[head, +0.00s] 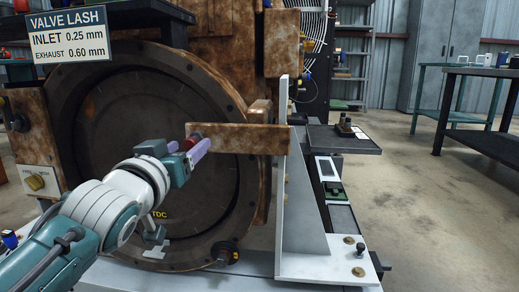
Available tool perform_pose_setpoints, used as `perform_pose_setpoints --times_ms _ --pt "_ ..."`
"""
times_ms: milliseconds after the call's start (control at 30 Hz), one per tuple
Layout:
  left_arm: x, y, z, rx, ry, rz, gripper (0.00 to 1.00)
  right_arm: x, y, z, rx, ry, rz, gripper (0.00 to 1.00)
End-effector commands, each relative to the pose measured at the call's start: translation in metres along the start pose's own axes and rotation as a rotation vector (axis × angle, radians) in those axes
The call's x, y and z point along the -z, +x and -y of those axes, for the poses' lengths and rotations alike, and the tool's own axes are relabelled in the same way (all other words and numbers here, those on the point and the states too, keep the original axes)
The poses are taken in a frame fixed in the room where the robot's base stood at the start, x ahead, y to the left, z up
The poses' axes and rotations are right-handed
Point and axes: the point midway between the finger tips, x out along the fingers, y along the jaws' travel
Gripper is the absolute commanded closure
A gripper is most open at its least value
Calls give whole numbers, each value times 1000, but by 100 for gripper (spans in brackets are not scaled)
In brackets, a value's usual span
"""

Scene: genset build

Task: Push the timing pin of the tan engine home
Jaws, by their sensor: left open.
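The tan, rusty engine (225,28) fills the left and middle of the head view, with its large dark round flywheel (105,120) facing me. A black knob with a small orange mark (225,252) sits low on the right of the flywheel's rim; it may be the timing pin, but I cannot tell how far in it is. My left gripper (188,150) is open in front of the flywheel, above and left of that knob. Its purple fingers point toward a small red part (192,141) by a rusty bar; contact is unclear. My right gripper is out of view.
The rusty bar (240,138) reaches across to a white upright bracket (300,210) on a pale base. A "TDC" label (159,215) is low on the flywheel. A valve lash sign (67,32) is at upper left. A dark tray (345,140) is right; open floor lies beyond.

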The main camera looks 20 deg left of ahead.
Motion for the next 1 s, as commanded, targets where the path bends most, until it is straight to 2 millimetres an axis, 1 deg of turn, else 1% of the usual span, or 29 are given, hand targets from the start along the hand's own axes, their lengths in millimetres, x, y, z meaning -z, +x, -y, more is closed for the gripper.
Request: perform_pose_setpoints --times_ms 167,267,1000 --pt "1 -1 0 0 -1 -1 34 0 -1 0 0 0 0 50" --pt "2 -5 -1 -1 -1 -1 34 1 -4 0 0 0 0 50" --pt "2 -46 0 -1 -2 -1 34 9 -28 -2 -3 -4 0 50"
